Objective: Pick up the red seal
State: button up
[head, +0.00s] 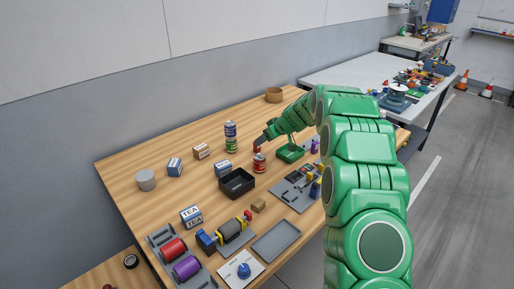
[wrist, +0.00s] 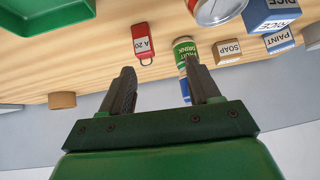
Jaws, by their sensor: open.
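The red seal (wrist: 142,38), a small flat red tag marked "A 20" with a wire loop at one end, is on the wooden table in the wrist view. It appears just beyond my fingertips, nearer the left finger, and apart from both. My gripper (wrist: 158,75) is open, with nothing between its fingers. In the head view my gripper (head: 262,140) is low over the table, behind a red can (head: 259,163). A small red patch shows there below the fingers, but I cannot tell whether it is the seal.
A green tray (wrist: 40,18) lies left of the seal in the wrist view. A fruit drink can (wrist: 183,50) and a soap box (wrist: 227,48) are right of it. In the head view a black bin (head: 237,184) stands nearby. Bare wood surrounds the seal.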

jog(key=shift+t, duration=0.4)
jog(key=w+f, duration=0.3)
jog(key=shift+w+d, duration=0.1)
jog(key=shift+w, duration=0.2)
jog(key=shift+x, duration=0.9)
jog(key=shift+w+a+f, duration=0.5)
jog(key=shift+a+f, duration=0.05)
jog(key=shift+a, duration=0.25)
jog(key=shift+x, duration=1.85)
jog(key=shift+a+r, duration=0.15)
jog(key=shift+a, duration=0.05)
jog(key=c, duration=1)
jog(key=shift+r, duration=0.1)
